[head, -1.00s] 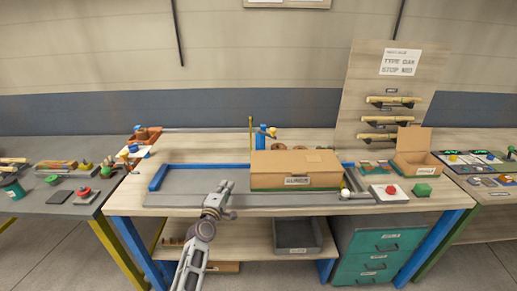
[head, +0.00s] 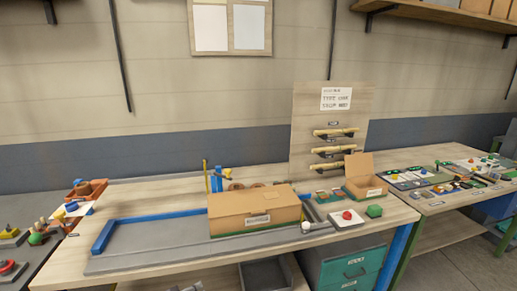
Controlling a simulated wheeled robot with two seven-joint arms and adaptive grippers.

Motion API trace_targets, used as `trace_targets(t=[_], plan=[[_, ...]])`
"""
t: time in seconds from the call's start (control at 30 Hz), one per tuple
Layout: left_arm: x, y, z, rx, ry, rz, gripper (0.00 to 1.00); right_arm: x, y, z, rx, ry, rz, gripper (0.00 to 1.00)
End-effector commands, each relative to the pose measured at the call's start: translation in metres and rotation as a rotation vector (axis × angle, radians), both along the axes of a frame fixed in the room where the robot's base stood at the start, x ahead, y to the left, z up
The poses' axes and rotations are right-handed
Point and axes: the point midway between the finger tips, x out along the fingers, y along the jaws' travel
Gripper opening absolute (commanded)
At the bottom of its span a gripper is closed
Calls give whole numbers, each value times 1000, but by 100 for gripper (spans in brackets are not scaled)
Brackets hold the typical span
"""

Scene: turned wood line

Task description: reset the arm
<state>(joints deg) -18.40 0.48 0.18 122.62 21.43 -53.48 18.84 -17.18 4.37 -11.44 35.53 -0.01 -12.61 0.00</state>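Only a small grey piece of my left arm's end (head: 192,287) shows at the bottom edge of the head view, left of centre. It is below the workbench's front edge, apart from everything on the bench. Its fingers cannot be made out. My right arm and gripper are not in view.
A workbench (head: 140,208) carries a closed cardboard box (head: 250,212) on a grey, blue-edged tray (head: 150,241). Teal drawers (head: 352,268) stand below.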

Motion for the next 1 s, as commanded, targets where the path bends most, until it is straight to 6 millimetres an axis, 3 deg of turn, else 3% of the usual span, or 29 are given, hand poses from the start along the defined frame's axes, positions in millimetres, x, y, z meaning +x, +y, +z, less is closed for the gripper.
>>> trace_targets(t=[0.2,0.47,0.7,1.0], plan=[[-59,0,-17,220,137,-145,0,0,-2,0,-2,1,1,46],[-126,10,-25,437,293,-294,0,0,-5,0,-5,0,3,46],[-160,18,-24,537,375,-364,0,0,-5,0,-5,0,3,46],[-189,25,-22,610,446,-421,0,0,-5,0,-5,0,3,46]])
